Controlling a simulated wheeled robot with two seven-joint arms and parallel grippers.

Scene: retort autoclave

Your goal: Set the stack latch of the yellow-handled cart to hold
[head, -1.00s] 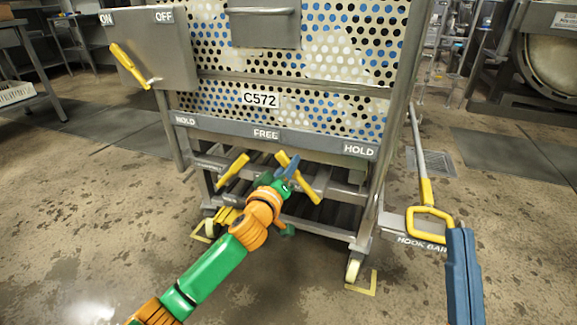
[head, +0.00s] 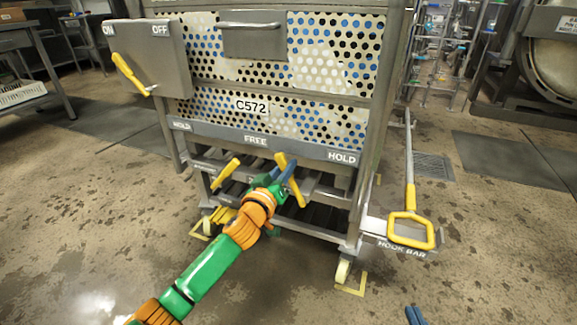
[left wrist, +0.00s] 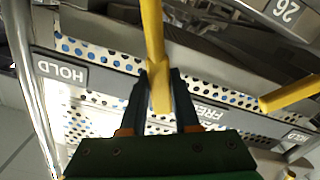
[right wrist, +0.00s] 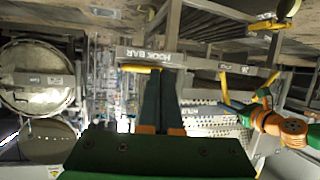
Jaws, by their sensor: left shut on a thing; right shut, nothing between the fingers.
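The cart marked C572 (head: 252,106) has a strip below its panel with FREE (head: 255,140) in the middle and HOLD (head: 342,157) at each end. Below it are two yellow handles. My left gripper (head: 287,172) is shut on the right yellow handle (head: 281,160), which leans with its top between FREE and the right HOLD, nearer FREE. In the left wrist view this handle (left wrist: 153,40) runs between the fingers. The left yellow handle (head: 225,171) is untouched and slants the other way. My right gripper (head: 413,316) is shut and empty, low at the right.
A hook bar (head: 410,190) with a yellow loop grip stands in a labelled holder (head: 400,247) right of the cart. A box with ON and OFF marks and a yellow lever (head: 130,73) is at upper left. Open floor lies in front on both sides.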

